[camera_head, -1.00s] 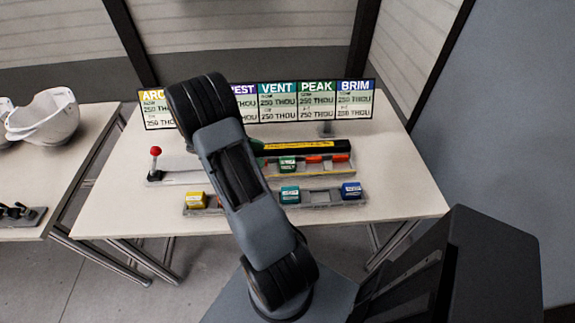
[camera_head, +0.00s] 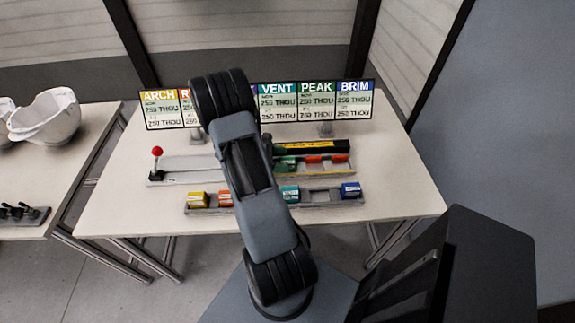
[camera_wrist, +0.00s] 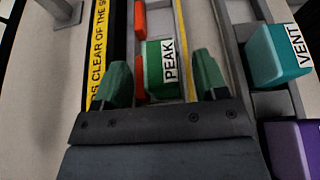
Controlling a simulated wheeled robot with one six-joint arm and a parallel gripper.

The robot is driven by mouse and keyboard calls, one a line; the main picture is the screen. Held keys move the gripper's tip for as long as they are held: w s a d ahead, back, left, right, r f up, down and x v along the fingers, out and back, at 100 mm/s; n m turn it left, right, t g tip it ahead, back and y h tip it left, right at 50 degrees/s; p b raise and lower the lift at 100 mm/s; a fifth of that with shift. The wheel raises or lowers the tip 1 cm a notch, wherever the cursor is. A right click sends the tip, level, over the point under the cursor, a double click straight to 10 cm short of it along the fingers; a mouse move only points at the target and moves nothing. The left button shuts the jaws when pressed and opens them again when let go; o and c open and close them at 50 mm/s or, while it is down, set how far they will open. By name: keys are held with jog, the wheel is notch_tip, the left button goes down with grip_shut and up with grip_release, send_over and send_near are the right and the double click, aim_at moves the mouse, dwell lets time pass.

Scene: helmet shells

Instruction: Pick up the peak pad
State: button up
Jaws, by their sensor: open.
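The peak pad (camera_wrist: 160,66) is a green block with a white PEAK label. In the wrist view it sits in a narrow channel between a black and yellow warning strip and a grey rail. My gripper (camera_wrist: 162,78) is open, with its green-tipped fingers on either side of the pad in the picture. A gap shows between the pad and the right finger; I cannot tell whether the fingers are down at its height. In the head view my arm hides much of this area.
The teal vent pad (camera_wrist: 280,52) and a purple pad (camera_wrist: 290,148) sit in a rack beside the channel. Orange pieces (camera_wrist: 140,18) lie in the channel. A red-knobbed lever (camera_head: 157,152) stands at left. Signs (camera_head: 317,100) line the table's back.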

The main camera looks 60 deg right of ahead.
jog(key=c, duration=1)
jog(key=shift+r, duration=0.1)
